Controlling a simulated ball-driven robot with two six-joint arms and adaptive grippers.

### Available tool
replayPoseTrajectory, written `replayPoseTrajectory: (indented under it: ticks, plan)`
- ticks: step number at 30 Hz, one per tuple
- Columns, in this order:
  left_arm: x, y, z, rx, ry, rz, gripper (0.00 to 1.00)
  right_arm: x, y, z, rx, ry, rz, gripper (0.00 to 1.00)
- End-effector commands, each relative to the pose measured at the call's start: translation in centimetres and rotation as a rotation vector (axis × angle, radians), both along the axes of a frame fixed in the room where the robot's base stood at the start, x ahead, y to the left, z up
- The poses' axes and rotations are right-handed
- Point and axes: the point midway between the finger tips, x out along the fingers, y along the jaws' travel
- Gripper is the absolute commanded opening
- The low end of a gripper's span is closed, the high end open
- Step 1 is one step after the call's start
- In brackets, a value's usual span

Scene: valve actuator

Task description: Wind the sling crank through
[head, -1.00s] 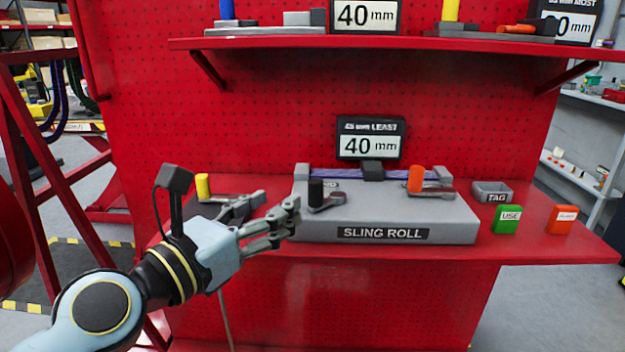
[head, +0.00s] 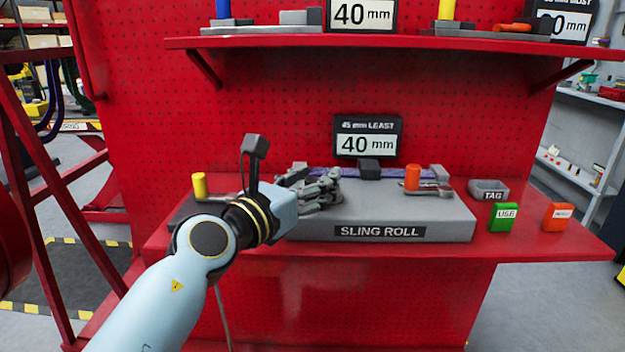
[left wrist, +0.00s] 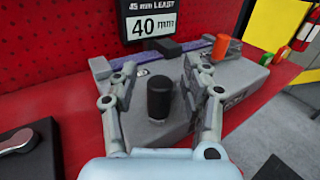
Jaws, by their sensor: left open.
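The grey sling roll block (head: 440,220) sits on the red bench with a purple sling (head: 330,173) along its back. The crank's black knob (left wrist: 159,97) stands upright in the left wrist view. My left gripper (head: 322,185) is over the left part of the block and hides this knob in the head view. In the left wrist view my left gripper (left wrist: 158,75) is open, with one finger on each side of the black knob and gaps between. An orange-knobbed handle (head: 413,177) is on the right of the block. My right gripper is not in view.
A sign reading 45 mm LEAST, 40 mm (head: 367,137) stands behind the block. A yellow-knobbed part (head: 199,185) is to the left. A TAG tray (head: 489,189), a green USE box (head: 503,217) and an orange box (head: 557,216) are to the right. A red shelf (head: 390,44) overhangs.

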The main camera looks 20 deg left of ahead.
Motion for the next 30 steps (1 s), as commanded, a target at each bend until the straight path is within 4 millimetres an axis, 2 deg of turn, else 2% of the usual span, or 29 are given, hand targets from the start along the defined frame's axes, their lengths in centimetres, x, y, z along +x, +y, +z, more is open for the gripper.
replayPoseTrajectory:
  ticks: [2,12,30]
  plan:
    - [-0.02,0.01,0.0,0.0,0.0,0.0,0.43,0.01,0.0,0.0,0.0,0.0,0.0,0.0]
    - [-0.05,0.02,0.0,0.0,0.0,0.0,0.0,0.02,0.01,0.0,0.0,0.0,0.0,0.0]
    - [0.02,0.2,-0.25,0.003,0.001,-0.019,0.0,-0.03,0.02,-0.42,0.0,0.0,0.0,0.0]
